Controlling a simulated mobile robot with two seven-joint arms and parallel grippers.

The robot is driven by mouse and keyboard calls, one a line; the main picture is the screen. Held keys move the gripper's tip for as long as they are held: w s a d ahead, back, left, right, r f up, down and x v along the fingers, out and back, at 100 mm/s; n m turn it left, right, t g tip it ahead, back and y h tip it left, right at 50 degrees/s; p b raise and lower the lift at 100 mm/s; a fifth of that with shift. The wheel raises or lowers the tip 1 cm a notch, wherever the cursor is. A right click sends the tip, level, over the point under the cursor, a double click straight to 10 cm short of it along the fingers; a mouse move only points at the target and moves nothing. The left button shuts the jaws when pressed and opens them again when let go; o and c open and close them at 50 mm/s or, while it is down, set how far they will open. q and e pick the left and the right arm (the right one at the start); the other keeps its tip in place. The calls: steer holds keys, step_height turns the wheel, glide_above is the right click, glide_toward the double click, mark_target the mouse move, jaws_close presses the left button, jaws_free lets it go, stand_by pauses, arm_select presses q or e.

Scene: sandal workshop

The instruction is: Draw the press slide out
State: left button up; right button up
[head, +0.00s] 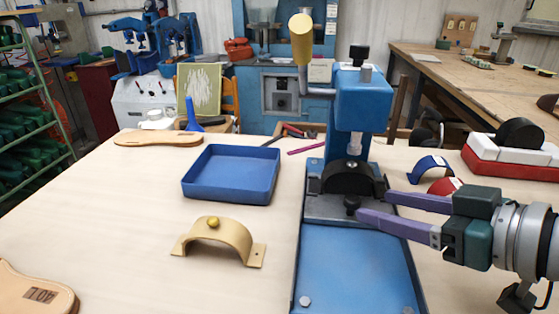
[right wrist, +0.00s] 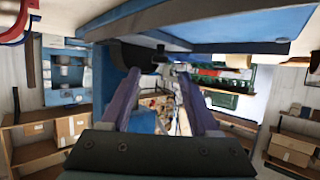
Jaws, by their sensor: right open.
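The blue press (head: 362,98) stands at the back of the table with a yellow-tipped lever. Its grey slide (head: 322,207) sits under the ram, carrying a black arched block (head: 346,178). A small black knob (head: 352,202) stands at the slide's front. My right gripper (head: 372,203) comes in from the right with its purple fingers open, tips close to the knob; I cannot tell whether they touch it. In the right wrist view, the fingers (right wrist: 162,88) are spread apart beneath the blue press. My left gripper is not in view.
The press's blue bed (head: 355,265) runs clear toward the front. A blue tray (head: 232,174) and a tan arched strap (head: 222,238) lie left of it. Blue (head: 431,168) and red straps and a red-and-white stand (head: 510,155) are on the right, near my arm.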

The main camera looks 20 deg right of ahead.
mark_target(355, 200)
steer(key=shift+x, duration=2.35)
jaws_close()
